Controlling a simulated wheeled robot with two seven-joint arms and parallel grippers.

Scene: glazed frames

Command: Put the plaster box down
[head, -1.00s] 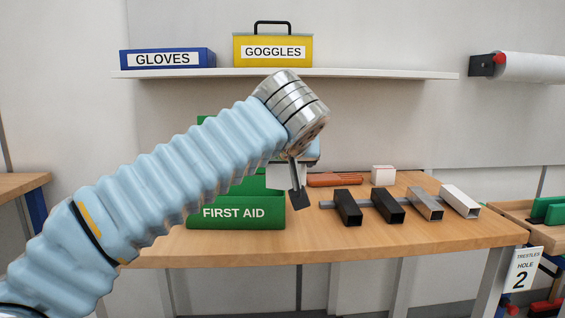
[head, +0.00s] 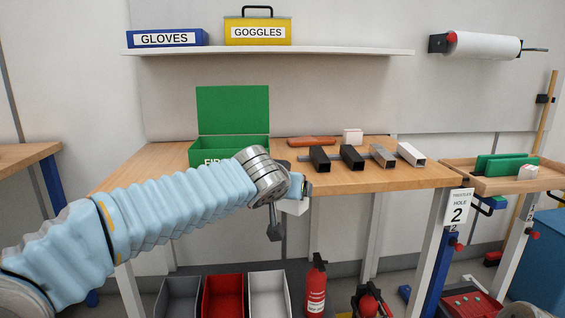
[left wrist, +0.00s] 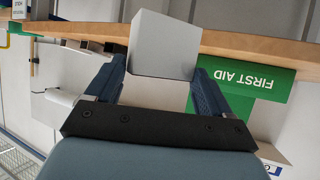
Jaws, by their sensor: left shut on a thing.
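The plaster box, a plain white block (left wrist: 165,42), is between the two dark blue fingers of my left gripper (left wrist: 160,72) in the left wrist view. The gripper is shut on it. In the head view my left gripper (head: 297,192) hangs in front of the bench's front edge, with the white box (head: 293,208) partly hidden by it. The box looks apart from the bench. The bench (head: 395,180) has a wooden top. The right gripper is not in view.
A green FIRST AID box (head: 233,112) stands open at the back left, its front partly hidden by my arm. Several metal tubes (head: 352,157), an orange thing (head: 312,142) and another white box (head: 352,136) occupy the bench. Bins (head: 222,297) and an extinguisher (head: 315,285) stand below.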

